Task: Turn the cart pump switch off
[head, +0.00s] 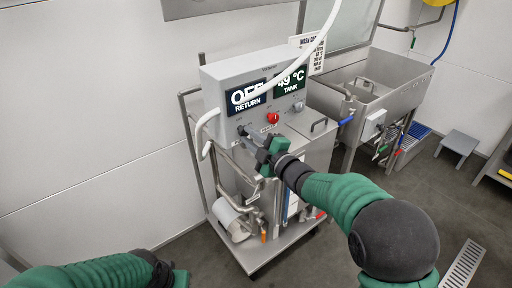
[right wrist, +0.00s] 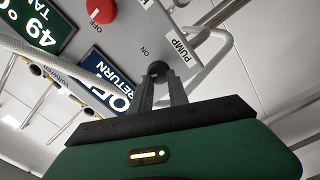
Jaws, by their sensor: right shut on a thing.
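The cart (head: 262,260) carries a grey control box with a panel (head: 240,121). The pump switch (right wrist: 157,69) is a small dark knob beside a PUMP label (right wrist: 180,50) and an ON mark in the right wrist view. My right gripper (head: 243,131) is at the panel's lower left, its fingers (right wrist: 160,88) closed on the switch and hiding part of it. The switch's exact angle is hard to tell. My left gripper (head: 178,278) is low at the bottom edge, far from the panel, its fingers not clearly visible.
A red knob (head: 272,118) sits right of the switch, below displays reading OFF RETURN (head: 248,96) and 49 °C TANK (head: 290,82). A white hose (head: 314,48) crosses above the box. A steel sink (head: 385,85) and a grey step stool (head: 459,143) stand to the right.

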